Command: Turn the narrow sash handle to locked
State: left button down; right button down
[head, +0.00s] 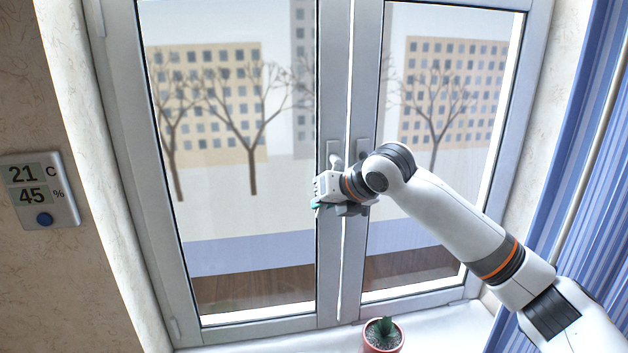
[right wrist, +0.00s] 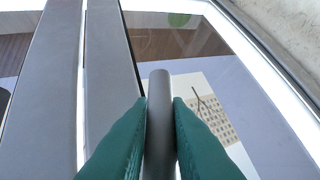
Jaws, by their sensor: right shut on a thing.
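In the right wrist view, the green fingers of my right gripper (right wrist: 160,112) are shut on a grey handle lever (right wrist: 159,90), one on each side. The lever's rounded end shows past the fingertips. In the head view I cannot tell which handle is held. My left gripper is out of view.
A potted plant (head: 382,336) stands on the white sill (head: 450,330) below the right sash. A blue striped curtain (head: 575,180) hangs at the right. A thermometer panel (head: 38,190) is on the left wall.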

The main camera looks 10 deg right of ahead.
jog(key=shift+d+r+h+p, duration=0.1)
jog(key=shift+d+h+p, duration=0.3)
jog(key=shift+p, duration=0.35)
jog(key=shift+d+f+n+h+p, duration=0.25)
jog(key=shift+d+n+h+p, duration=0.15)
jog(key=shift+p, duration=0.2)
jog(key=shift+f, duration=0.1)
jog(key=c, duration=1.4)
grip_release()
jog(key=shift+b+v, duration=2)
jog(key=shift+v, duration=4.05)
